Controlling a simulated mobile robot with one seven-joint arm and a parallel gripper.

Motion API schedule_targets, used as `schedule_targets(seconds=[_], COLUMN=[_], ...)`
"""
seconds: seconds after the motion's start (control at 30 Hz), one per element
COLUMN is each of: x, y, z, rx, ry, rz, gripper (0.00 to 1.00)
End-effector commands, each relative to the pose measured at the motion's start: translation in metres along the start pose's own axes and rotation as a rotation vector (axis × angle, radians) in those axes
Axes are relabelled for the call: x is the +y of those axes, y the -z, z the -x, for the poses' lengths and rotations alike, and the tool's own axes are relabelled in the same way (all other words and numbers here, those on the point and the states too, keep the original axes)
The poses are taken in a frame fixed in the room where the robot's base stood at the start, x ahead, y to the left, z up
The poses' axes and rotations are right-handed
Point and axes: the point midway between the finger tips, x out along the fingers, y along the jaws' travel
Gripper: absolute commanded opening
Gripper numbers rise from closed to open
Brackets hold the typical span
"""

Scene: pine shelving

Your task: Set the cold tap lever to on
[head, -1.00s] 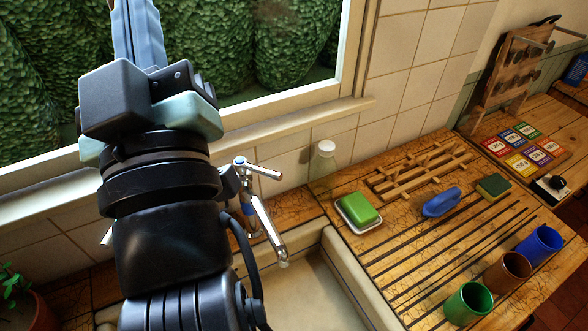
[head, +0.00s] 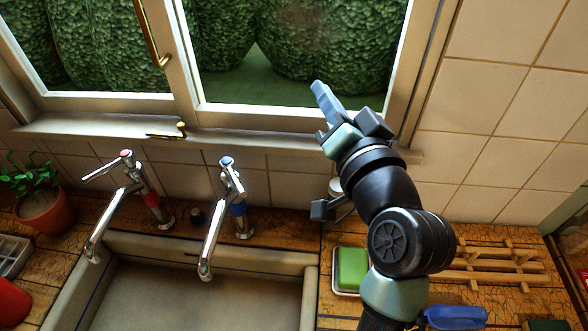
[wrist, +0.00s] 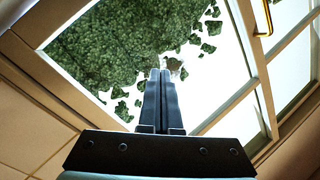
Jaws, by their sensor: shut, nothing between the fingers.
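The cold tap (head: 240,222) is chrome with a blue band and stands behind the sink's right half. Its lever (head: 232,178) has a blue cap and slants down, slightly right, from the top. Its spout (head: 211,245) reaches over the basin. My gripper (head: 319,88) is above and right of this tap, apart from it, pointing up in front of the window. In the wrist view, my gripper's fingers (wrist: 160,75) are together, with nothing between them and the window beyond. The tap is not in the wrist view.
The hot tap (head: 150,200), with a red band, stands left of the cold tap. The window sill (head: 240,146) runs behind both. A soap dish with green soap (head: 350,268), a wooden rack (head: 490,262) and a blue brush (head: 455,317) lie right of the sink (head: 312,290).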

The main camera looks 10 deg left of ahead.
Motion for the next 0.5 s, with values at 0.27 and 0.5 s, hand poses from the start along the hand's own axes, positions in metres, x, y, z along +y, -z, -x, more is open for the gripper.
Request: schedule_targets(seconds=[0.27, 0.5], x=[0.088, 0.103], y=[-0.134, -0.167], z=[0.043, 0.079], rx=[-0.336, -0.4], ry=[0.078, 0.171], rz=[-0.71, -1.033], gripper=[0.0, 0.0])
